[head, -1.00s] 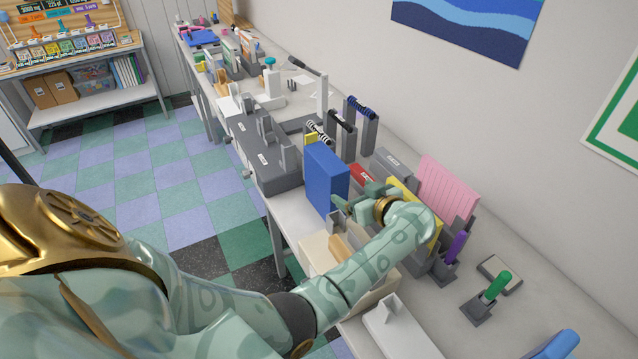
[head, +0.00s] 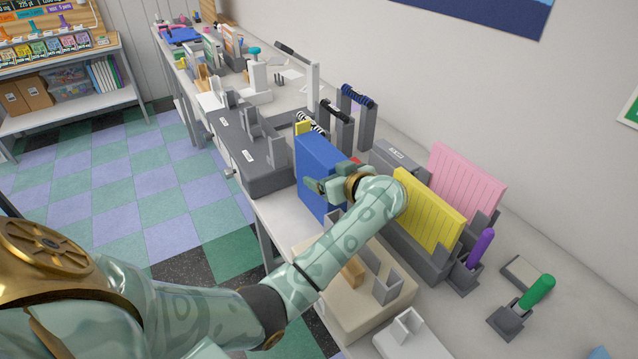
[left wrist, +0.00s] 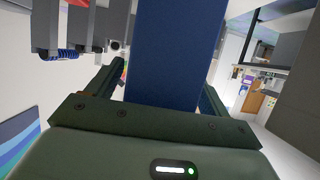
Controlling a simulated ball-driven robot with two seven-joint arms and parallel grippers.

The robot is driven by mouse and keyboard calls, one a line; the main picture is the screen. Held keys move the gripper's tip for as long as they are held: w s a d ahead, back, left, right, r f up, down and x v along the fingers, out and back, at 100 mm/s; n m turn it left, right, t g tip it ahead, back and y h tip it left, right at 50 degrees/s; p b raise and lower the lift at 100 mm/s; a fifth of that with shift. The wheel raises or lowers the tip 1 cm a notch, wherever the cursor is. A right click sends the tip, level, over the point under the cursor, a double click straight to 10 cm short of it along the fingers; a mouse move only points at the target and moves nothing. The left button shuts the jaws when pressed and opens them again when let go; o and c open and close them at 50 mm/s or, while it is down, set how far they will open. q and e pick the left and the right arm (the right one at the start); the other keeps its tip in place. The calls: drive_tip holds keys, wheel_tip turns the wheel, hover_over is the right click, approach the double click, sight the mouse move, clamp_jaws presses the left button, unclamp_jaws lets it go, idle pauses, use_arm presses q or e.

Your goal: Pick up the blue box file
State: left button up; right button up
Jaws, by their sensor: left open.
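The blue box file (head: 318,178) stands upright on the long bench in the middle of the head view. My left gripper (head: 325,185) is right at its near side, with the arm reaching in from the lower left. In the left wrist view the blue box file (left wrist: 172,50) rises between the two open fingers of the left gripper (left wrist: 165,85). There are gaps on both sides of the file in that view. The file's lower part is hidden behind the gripper there. My right gripper is not in view.
A grey machine (head: 250,155) stands just left of the file. A yellow file (head: 428,212) and a pink file (head: 468,180) stand in holders to the right. A beige block with a grey bracket (head: 345,305) lies below the forearm. Green (head: 538,290) and purple (head: 481,245) handled tools stand at the right.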

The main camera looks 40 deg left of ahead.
use_arm(q)
drive_tip(key=shift+d+r, duration=0.1)
drive_tip(key=shift+r, duration=0.05)
drive_tip(key=c, duration=1.3)
drive_tip(key=shift+o, duration=0.2)
